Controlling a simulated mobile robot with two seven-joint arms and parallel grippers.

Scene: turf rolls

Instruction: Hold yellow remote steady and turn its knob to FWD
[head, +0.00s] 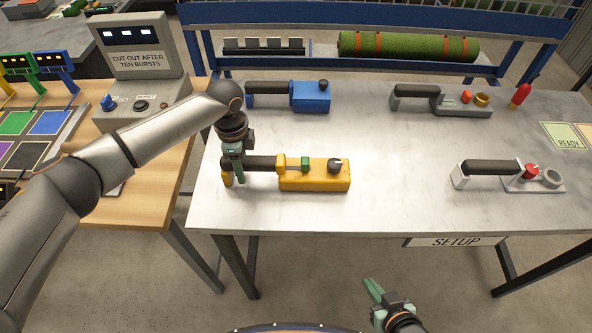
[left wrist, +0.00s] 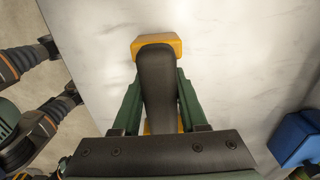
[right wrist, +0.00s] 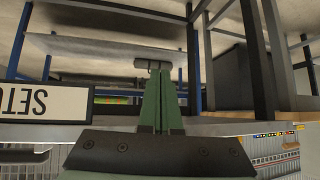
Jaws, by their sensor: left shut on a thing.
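The yellow remote (head: 315,182) lies on the metal table with its black handle to the left. A dark knob (head: 334,166) with a light mark sits near its right end, and a green button (head: 305,163) is beside it; no FWD lettering can be read. My left gripper (head: 232,172) is shut on the black handle near its left end; in the left wrist view the handle (left wrist: 157,75) sits between the two green fingers. My right gripper (head: 371,288) is below the table's front edge, apart from the remote, with its fingers together and empty (right wrist: 160,75).
A blue remote (head: 311,97) lies behind the yellow one. A grey remote (head: 455,102) and a white one (head: 535,180) lie to the right. A SETUP sign (head: 443,241) hangs on the front edge. The tabletop right of the yellow remote is clear.

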